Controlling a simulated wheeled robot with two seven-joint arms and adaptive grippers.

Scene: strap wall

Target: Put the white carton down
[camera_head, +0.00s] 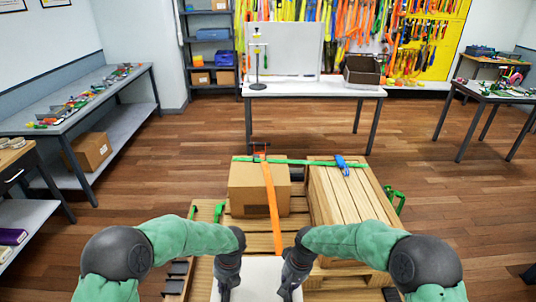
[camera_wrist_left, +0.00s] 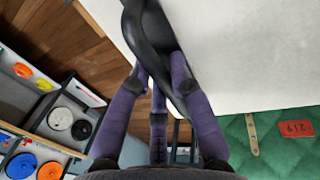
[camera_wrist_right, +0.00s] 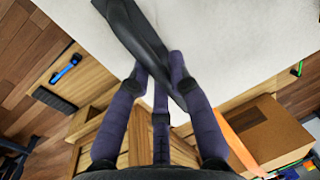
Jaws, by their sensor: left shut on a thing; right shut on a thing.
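The white carton (camera_head: 258,276) is at the bottom centre of the head view, between my two grippers, with its near part cut off by the picture edge. Its pale face also fills much of the left wrist view (camera_wrist_left: 245,45) and the right wrist view (camera_wrist_right: 230,35). My left gripper (camera_wrist_left: 160,78) is shut on a black handle (camera_wrist_left: 148,35) on the carton. My right gripper (camera_wrist_right: 160,80) is shut on another black handle (camera_wrist_right: 132,30) on it. The carton's underside is hidden, so I cannot tell whether it touches anything below.
A wooden pallet (camera_head: 202,212) ahead bears a brown box (camera_head: 257,190) and a slatted wooden crate (camera_head: 345,200). An orange strap (camera_head: 271,205) and a green strap (camera_head: 300,161) cross them. A workbench (camera_head: 95,100) stands left, a white table (camera_head: 310,88) at the back. Floor between is clear.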

